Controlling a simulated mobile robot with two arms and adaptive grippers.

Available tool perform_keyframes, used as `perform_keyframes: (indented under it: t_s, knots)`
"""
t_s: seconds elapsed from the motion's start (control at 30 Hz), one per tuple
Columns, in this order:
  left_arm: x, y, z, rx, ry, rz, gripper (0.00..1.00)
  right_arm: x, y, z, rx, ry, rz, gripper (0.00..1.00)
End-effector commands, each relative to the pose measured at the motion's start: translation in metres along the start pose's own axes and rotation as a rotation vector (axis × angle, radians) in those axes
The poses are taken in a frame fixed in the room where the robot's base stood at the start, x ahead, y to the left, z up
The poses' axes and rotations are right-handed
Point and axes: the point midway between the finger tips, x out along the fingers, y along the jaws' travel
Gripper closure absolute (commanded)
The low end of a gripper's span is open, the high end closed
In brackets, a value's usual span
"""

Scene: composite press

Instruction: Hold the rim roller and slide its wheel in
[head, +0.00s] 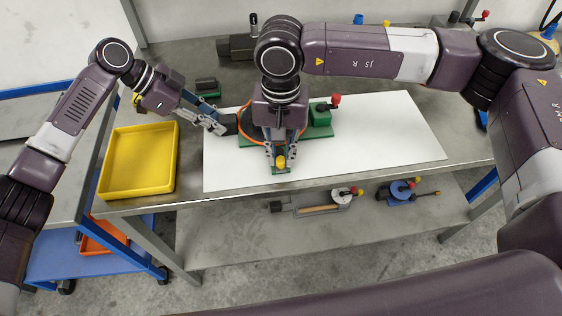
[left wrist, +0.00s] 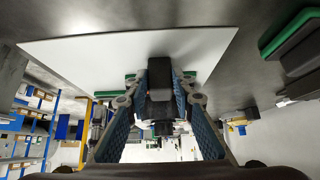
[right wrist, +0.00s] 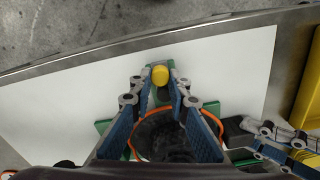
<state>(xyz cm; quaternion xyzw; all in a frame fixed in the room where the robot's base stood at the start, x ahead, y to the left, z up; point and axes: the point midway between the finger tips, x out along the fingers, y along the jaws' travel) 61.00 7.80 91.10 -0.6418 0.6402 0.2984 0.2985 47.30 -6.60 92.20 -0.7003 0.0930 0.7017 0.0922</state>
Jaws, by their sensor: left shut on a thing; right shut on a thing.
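The rim roller (head: 320,122) has a green base and a red ball knob (head: 336,99). It stands on the white sheet, largely hidden under my right arm. An orange ring (head: 241,115) sits around its middle; the right wrist view shows a dark round part inside the ring (right wrist: 135,146). My left gripper (head: 226,124) is shut on a black block (head: 231,124) at the roller's left side; it also shows in the left wrist view (left wrist: 159,80). My right gripper (head: 281,158) is shut at the yellow-knobbed slide (head: 281,162) on the near side, its fingers either side of the knob (right wrist: 160,76).
A yellow tray (head: 170,180) stands at the table's left. The white sheet (head: 390,130) is clear to the right. Behind it are a dark machine (head: 235,47) and a small dark-and-green block (head: 207,86). Tools with red knobs (head: 402,190) lie on the shelf below.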

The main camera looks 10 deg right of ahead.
Motion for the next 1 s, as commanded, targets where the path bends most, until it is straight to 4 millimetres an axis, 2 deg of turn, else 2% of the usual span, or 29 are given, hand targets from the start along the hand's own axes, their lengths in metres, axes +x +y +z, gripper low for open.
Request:
perform_keyframes:
  t_s: [0.87, 0.9, 1.0]
  knots:
    - [0.0023, 0.0028, -0.0017, 0.002, 0.003, 0.009, 1.00, -0.0013, -0.0047, -0.0106, 0.000, 0.005, -0.007, 1.00]
    - [0.0023, 0.0028, -0.0017, 0.002, 0.003, 0.009, 1.00, -0.0013, -0.0048, -0.0107, -0.001, 0.005, -0.007, 0.82]
    - [0.0023, 0.0027, -0.0016, 0.002, 0.003, 0.009, 1.00, -0.0013, -0.0046, -0.0104, -0.001, 0.005, -0.006, 0.71]
